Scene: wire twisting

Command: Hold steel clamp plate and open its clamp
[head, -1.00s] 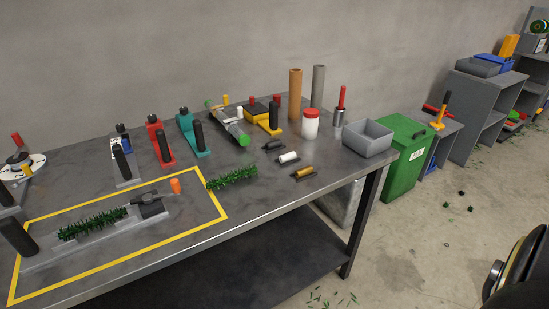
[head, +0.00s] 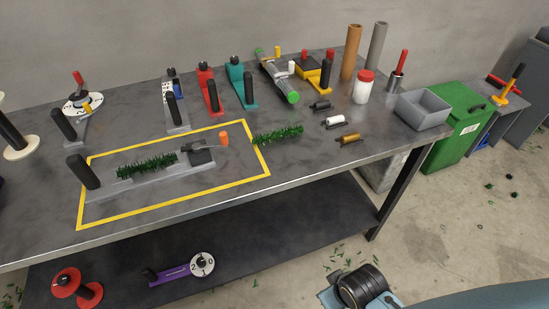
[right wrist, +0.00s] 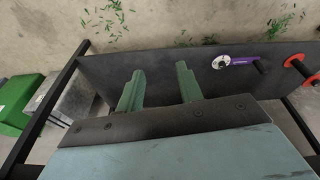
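A steel-grey plate (head: 178,120) with a black upright handle (head: 173,108) stands on the workbench, left of the red and teal ones; it is probably the steel clamp plate. A long grey base (head: 195,183) lies inside the yellow outline, with a black post at its left, a green bristly wire piece (head: 147,165) along it and a black clamp (head: 201,156) with an orange-tipped lever (head: 224,139). In the right wrist view my right gripper (right wrist: 160,68) has its green fingers apart with nothing between them. My left gripper is not in view.
The workbench (head: 50,215) also holds red (head: 210,92) and teal (head: 243,88) clamps, a grey bin (head: 423,109) and small cylinders. A purple tool (head: 180,271) and red spool lie on the lower shelf. The green bin (head: 457,140) stands right of the bench.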

